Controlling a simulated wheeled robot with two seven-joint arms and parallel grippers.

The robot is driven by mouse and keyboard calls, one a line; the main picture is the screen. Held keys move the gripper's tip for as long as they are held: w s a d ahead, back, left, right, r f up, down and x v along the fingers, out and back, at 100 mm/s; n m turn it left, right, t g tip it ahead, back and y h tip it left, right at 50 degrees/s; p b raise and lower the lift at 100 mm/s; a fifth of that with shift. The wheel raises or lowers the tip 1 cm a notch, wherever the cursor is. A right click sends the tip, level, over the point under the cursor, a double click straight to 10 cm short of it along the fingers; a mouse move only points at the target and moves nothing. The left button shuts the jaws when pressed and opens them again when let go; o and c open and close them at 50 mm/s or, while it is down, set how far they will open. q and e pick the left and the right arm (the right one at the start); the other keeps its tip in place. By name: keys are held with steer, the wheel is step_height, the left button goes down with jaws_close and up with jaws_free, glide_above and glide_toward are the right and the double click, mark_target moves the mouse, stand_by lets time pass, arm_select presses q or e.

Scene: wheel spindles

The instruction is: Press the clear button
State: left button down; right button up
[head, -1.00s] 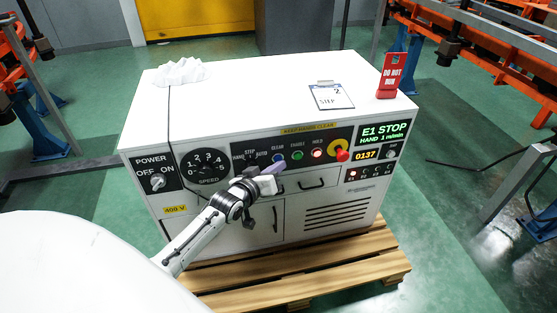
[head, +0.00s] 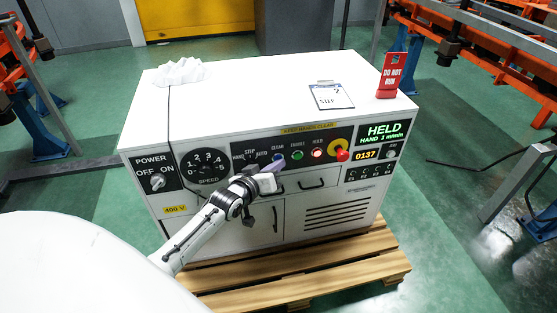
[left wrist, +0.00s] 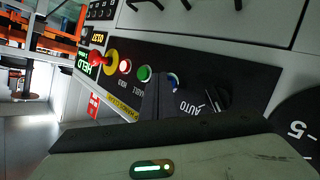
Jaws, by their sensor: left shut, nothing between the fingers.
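The clear button (head: 278,158) is blue and sits below the "CLEAR" label on the cabinet's black control panel (head: 240,150). My left gripper (head: 281,164) is shut and empty, with its tip at the lower edge of the clear button. In the left wrist view the dark fingers (left wrist: 163,84) reach to the blue button (left wrist: 175,80) and hide part of it. I cannot tell whether the tip touches or presses it. The display (head: 385,133) reads "HELD" and "HAND 1 m/min". My right gripper is not in view.
Right of the clear button are a green button (head: 297,155), a lit red button (head: 317,152) and a red emergency stop (head: 342,155) on yellow. The mode selector (head: 250,162) is to the left. A red "DO NOT RUN" sign (head: 390,75) stands on the cabinet top.

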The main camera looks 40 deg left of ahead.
arm_select(q)
steer(key=shift+r, duration=0.1)
steer(key=shift+s+d+p, duration=0.5)
steer(key=shift+d+p, duration=0.05)
steer(key=shift+p, duration=0.15)
steer(key=s+d+p, duration=0.3)
steer(key=shift+s+d, duration=0.15)
steer(key=shift+d, duration=0.25)
stand_by(0.6)
